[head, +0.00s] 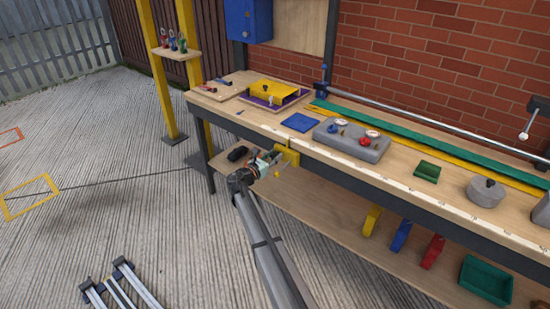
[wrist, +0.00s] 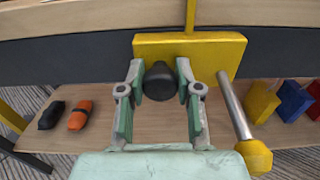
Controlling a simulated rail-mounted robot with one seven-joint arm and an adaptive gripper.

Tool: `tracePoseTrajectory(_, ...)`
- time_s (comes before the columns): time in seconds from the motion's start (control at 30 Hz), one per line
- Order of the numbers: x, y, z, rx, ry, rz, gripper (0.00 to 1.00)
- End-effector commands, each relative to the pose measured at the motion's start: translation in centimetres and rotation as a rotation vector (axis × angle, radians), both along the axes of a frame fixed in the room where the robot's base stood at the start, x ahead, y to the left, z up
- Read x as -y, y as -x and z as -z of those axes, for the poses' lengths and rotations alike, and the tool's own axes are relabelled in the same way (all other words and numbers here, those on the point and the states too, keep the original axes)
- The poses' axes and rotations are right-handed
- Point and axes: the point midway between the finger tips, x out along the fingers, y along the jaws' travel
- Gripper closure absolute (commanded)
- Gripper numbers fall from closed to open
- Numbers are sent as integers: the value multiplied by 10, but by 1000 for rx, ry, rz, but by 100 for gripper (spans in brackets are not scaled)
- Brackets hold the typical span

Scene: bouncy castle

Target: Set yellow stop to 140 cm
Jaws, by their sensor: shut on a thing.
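The yellow stop (head: 287,157) is a yellow block at the front edge of the workbench. In the wrist view the yellow block (wrist: 215,52) has a round black knob (wrist: 159,82) on its face, and a metal rod with a yellow end (wrist: 255,156) stands out at its right. My gripper (head: 268,161) is at the front of the block. In the wrist view my gripper's fingers (wrist: 160,98) are closed around the black knob, one on each side. Small marks run along the bench's front edge, but no number is readable, so I cannot tell the stop's setting.
The workbench (head: 255,116) holds a blue mat (head: 300,122), a grey control box (head: 352,142) and a green tray (head: 427,171). On the lower shelf lie a black item (wrist: 51,115) and an orange one (wrist: 80,115) at left, with yellow, blue and red pieces at right.

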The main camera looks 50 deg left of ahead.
Motion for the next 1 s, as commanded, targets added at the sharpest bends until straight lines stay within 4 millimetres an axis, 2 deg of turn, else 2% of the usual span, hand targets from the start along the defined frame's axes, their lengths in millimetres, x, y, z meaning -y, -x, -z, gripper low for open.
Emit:
tracePoseTrajectory(0.03,0,-1,-1,1,0,0,100)
tracePoseTrajectory(0.07,0,-1,-1,1,0,0,63)
tracePoseTrajectory(0.1,0,-1,-1,1,0,0,49)
tracePoseTrajectory(0.13,0,-1,-1,1,0,0,41)
tracePoseTrajectory(0.57,2,6,0,0,0,-1,41)
tracePoseTrajectory(0.77,7,34,0,0,0,-1,41)
tracePoseTrajectory(1.0,12,80,0,1,1,-2,41)
